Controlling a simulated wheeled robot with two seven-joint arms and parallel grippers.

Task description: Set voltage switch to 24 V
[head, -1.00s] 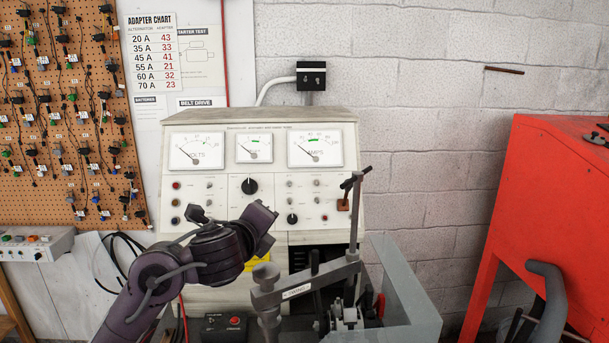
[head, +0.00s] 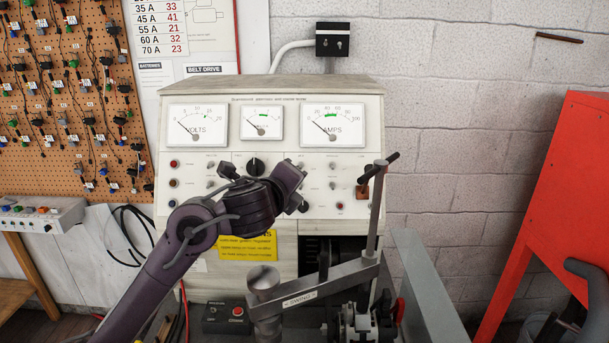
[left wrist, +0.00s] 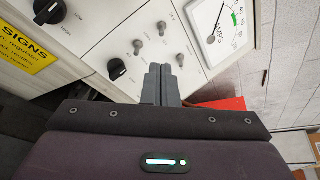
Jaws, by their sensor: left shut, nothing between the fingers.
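The test bench panel (head: 176,145) is white with meters, knobs and small toggle switches. I cannot read which toggle is the voltage switch. Toggles show right of my gripper in the head view (head: 331,166). In the left wrist view, one toggle (left wrist: 137,46), another (left wrist: 161,28) and a third (left wrist: 180,60) stand close to my fingertips. My left gripper (head: 300,168) is in front of the panel's middle and hides some controls. Its fingers (left wrist: 160,72) are shut and empty, pointing at the panel; contact cannot be told. My right gripper is not in view.
A black knob (left wrist: 116,69) sits beside my fingers in the left wrist view. A lever post (head: 376,210) and clamp arm (head: 318,287) stand in front of the bench at right. A red cabinet (head: 560,190) is far right. A control box (head: 226,318) sits below.

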